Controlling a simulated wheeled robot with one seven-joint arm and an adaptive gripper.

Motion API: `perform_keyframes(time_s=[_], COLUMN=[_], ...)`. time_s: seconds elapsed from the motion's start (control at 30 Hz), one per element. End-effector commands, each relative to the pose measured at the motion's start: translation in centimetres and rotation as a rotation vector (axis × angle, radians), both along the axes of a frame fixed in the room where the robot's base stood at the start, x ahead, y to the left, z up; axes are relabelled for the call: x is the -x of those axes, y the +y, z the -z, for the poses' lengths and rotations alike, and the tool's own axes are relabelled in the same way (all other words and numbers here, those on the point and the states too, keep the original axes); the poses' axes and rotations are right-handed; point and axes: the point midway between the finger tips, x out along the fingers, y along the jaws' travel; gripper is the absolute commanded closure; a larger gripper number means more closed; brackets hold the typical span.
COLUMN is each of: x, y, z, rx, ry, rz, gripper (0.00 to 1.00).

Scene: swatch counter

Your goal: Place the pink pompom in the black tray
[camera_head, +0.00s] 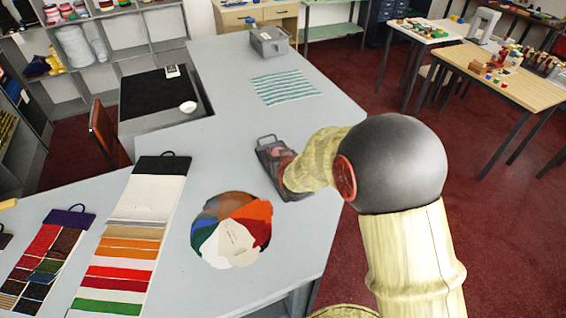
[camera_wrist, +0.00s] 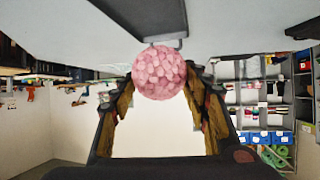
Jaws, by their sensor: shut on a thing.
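The pink pompom (camera_wrist: 160,72) is held between the two fingers of my gripper (camera_wrist: 161,78) in the wrist view. In the head view a bit of the pompom (camera_head: 276,151) shows over the black tray (camera_head: 264,150), and my gripper (camera_head: 286,163) is at the tray, partly hidden by my arm. The tray is small and dark, with a wire-like handle loop, and lies on the grey counter. In the wrist view the dark tray (camera_wrist: 145,15) shows at the top, right by the pompom. I cannot tell whether the pompom touches it.
A round fan of coloured swatches (camera_head: 232,235) lies in front on the counter. A striped cloth (camera_head: 285,88) and a grey box (camera_head: 268,42) are behind. A white bowl (camera_head: 188,107) sits by a large black panel (camera_head: 155,95). Swatch boards (camera_head: 130,240) lie at left.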

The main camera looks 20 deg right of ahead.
Motion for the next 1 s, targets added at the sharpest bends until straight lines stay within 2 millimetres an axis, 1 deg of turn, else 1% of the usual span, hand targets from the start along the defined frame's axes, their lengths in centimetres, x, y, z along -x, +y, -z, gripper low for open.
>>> perform_keyframes(time_s=[0.03, 0.1, 0.23, 0.3, 0.47, 0.57, 0.7, 0.77, 0.83, 1.0], x=[-0.8, -1.6, -2.9, -3.4, -3.9, -4.2, -4.2, -4.3, -4.3, -4.3], y=[-0.8, -1.3, -2.4, -2.7, -3.1, -3.4, -3.4, -3.4, -3.4, -3.4], z=[1.0, 2.3, 4.3, 4.9, 5.5, 6.2, 8.3, 8.9, 9.2, 9.1], rx=[0.001, 0.0, 0.0, 0.0, 0.0, 0.0, 0.0, 0.0, 0.0, 0.0], ry=[0.003, 0.002, 0.002, 0.0, -0.002, 0.0, 0.002, 0.001, -0.002, -0.002], rz=[0.003, 0.002, 0.001, 0.0, 0.0, 0.001, 0.0, 0.0, 0.0, 0.0], gripper=[0.71, 0.71, 0.71, 0.71, 0.71, 0.71, 0.71, 0.71, 0.71, 0.71])
